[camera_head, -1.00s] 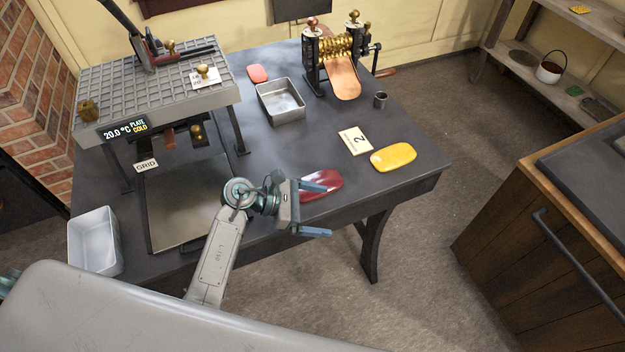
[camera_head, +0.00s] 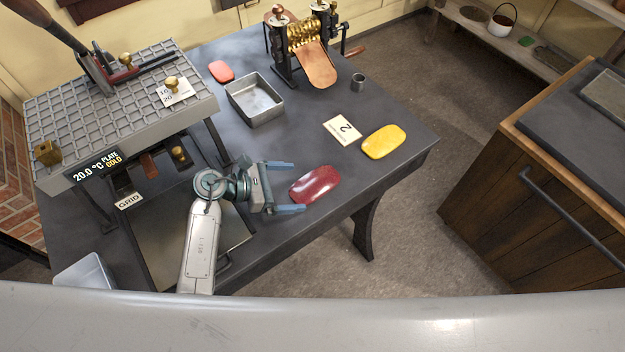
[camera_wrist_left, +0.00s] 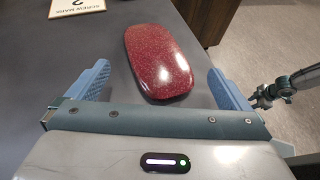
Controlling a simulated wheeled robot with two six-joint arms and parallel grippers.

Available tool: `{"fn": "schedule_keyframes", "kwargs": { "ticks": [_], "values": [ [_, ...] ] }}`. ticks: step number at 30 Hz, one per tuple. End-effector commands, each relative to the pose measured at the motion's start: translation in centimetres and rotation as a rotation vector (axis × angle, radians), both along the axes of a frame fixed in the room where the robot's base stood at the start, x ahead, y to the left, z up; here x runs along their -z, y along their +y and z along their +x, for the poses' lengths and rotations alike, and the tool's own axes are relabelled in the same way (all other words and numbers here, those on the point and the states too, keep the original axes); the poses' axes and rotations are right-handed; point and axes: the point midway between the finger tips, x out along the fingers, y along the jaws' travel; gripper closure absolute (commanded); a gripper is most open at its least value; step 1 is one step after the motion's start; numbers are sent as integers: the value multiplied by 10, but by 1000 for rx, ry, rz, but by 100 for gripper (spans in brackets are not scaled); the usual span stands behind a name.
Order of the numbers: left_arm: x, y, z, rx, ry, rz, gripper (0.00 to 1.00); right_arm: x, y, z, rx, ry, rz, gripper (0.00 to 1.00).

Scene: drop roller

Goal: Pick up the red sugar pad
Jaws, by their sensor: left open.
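The dark red, glossy, speckled sugar pad (camera_head: 316,185) lies flat on the dark table near its front edge. It also shows in the left wrist view (camera_wrist_left: 158,62), ahead of and partly between the two blue fingers. My left gripper (camera_head: 289,187) is open and empty, its fingers pointing right toward the pad's left end. In the wrist view (camera_wrist_left: 160,85) a gap shows between the pad and each finger. I do not see my right gripper in the head view; a metal arm part shows at the right edge of the wrist view.
A gridded stand (camera_head: 60,113) is at left.

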Motion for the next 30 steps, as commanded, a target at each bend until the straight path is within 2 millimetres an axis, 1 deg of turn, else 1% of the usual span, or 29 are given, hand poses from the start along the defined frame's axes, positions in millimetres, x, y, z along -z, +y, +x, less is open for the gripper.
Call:
{"fn": "schedule_keyframes", "kwargs": {
  "ticks": [2,6,10,13,19,20,21,23,27,30],
  "values": [
    [-2,-8,3,0,1,-1,0,-10,-4,-3,-1,4,-4,64],
    [2,-27,10,-1,4,-2,0,-25,-8,-5,-3,6,-9,64],
    [12,-40,14,-1,1,-1,0,-29,-7,-4,-2,6,-7,64],
    [15,-45,16,0,0,1,0,-29,-3,-3,0,4,-3,64],
    [17,-45,16,-1,-1,2,0,-27,7,-2,2,3,7,64],
    [17,-45,16,-1,-1,2,4,-27,8,-2,2,3,8,64],
    [17,-45,16,-1,-1,2,12,-27,9,-2,3,3,9,64],
    [17,-45,16,-1,-1,2,24,-27,9,-2,3,3,10,64],
    [17,-45,16,-1,-1,2,51,-27,8,-1,3,2,9,64],
    [17,-44,15,-1,0,3,53,-28,6,-1,3,2,6,64]
  ]
}}
